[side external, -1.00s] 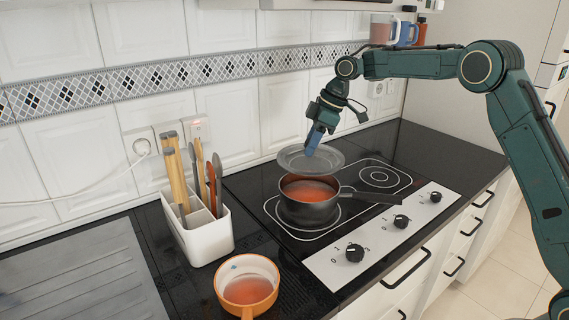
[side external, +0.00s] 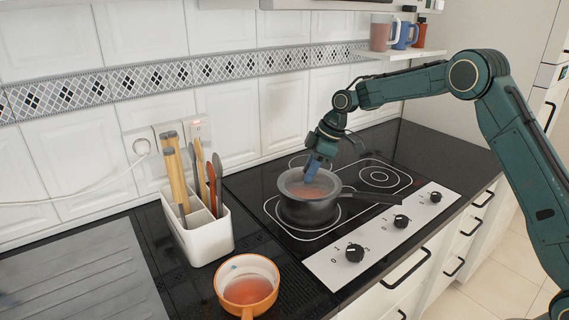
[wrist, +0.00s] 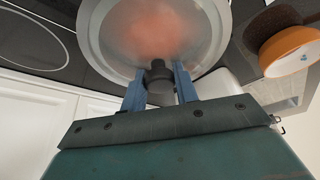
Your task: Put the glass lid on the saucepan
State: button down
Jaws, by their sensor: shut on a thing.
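The dark saucepan (side external: 308,212) stands on the front left ring of the hob, its handle pointing right. The glass lid (side external: 294,187) lies level over the saucepan's mouth, and the reddish contents show through it. It also shows in the wrist view (wrist: 100,40). My gripper (side external: 312,168) is above the lid, its blue fingers shut on the lid's dark knob (wrist: 158,75). I cannot tell whether the lid's rim touches the saucepan's rim all round.
An orange pan (side external: 247,287) with reddish contents stands at the front left. A white utensil holder (side external: 208,236) stands left of the hob (side external: 262,222). Several knobs line the hob's front strip. A shelf (side external: 400,54) with mugs hangs at the back. The right ring is clear.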

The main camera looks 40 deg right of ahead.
dwell(0.3)
jog(key=c, duration=1.1)
grip_release()
jog(key=shift+f, duration=0.15)
jog(key=shift+v, duration=6.15)
jog(key=shift+s+a, duration=0.1)
